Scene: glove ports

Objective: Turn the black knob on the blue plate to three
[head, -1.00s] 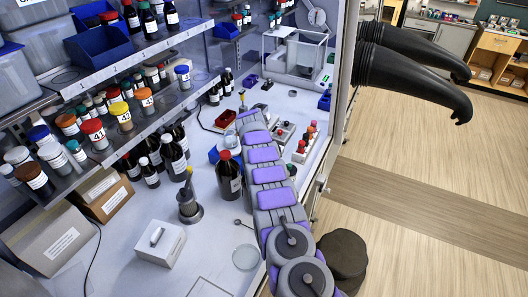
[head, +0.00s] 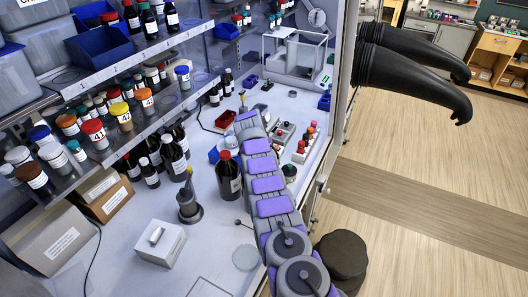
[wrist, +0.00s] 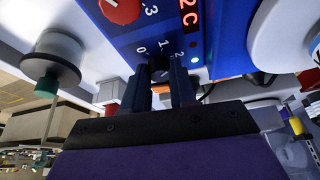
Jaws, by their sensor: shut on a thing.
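In the wrist view a blue plate (wrist: 210,28) fills the upper middle. The black knob (wrist: 158,68) sits at its lower edge, with printed marks 0, 1 and 2 around its visible side. My gripper (wrist: 170,88) is shut on this knob, one dark finger on each side. The fingers hide most of the knob, so its pointer and the number it points to cannot be read. In the head view my own arm hides the gripper, and I cannot make out the black knob there.
A red knob (wrist: 120,8) is on the same plate, beside a printed 3. Lit red characters (wrist: 188,15) show near it. In the head view a brown bottle (head: 229,178) with a red cap stands close left of my arm. Shelves of bottles line the left.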

